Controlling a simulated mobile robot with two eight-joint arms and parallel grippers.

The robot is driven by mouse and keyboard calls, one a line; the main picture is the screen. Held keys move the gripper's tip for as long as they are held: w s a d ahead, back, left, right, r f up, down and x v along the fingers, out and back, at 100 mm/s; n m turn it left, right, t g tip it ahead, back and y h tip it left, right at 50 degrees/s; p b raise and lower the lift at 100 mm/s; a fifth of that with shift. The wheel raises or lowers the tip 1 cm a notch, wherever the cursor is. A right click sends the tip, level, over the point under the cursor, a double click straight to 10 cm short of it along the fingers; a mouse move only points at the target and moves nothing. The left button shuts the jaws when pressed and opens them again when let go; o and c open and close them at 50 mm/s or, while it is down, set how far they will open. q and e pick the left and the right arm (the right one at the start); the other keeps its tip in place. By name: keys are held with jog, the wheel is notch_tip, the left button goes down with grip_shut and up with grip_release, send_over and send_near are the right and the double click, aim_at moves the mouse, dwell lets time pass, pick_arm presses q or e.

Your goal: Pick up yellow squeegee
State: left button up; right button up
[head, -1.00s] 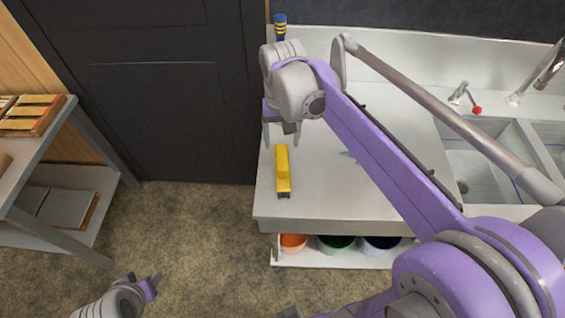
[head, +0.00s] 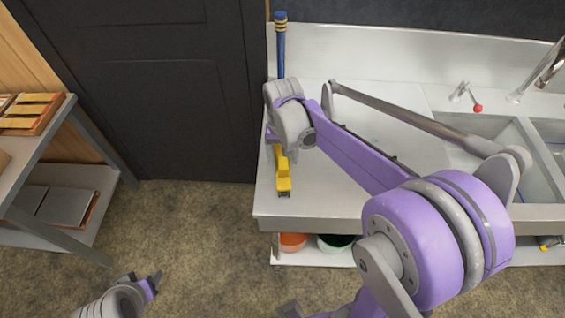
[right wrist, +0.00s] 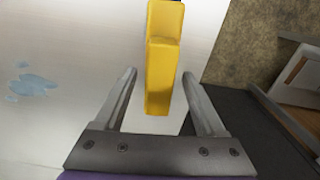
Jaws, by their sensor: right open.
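The yellow squeegee (head: 284,180) lies near the left front corner of the steel counter. In the head view its far part is hidden behind my right wrist. My right gripper (head: 275,143) is over this far part, its fingers mostly hidden there. In the right wrist view the open right gripper (right wrist: 160,76) has one finger on each side of the yellow squeegee (right wrist: 161,60), with gaps on both sides. The squeegee is not gripped. My left gripper (head: 141,280) is open and empty, low at the left over the floor, away from the counter.
The steel counter (head: 330,205) has a sink (head: 475,180) and red-knobbed tap (head: 477,108) at right. A blue-handled tool (head: 281,45) stands at the back left. Buckets (head: 293,242) sit on the shelf below. A blue wet patch (right wrist: 32,85) marks the counter. A rack (head: 60,150) stands left.

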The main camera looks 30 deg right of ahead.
grip_shut()
dwell(0.3)
dwell(0.3)
notch_tip(320, 180, up, 10)
jog(key=shift+r+p, duration=0.1)
jog(key=shift+p, duration=0.2)
jog(key=c, duration=0.8)
grip_release()
grip_shut()
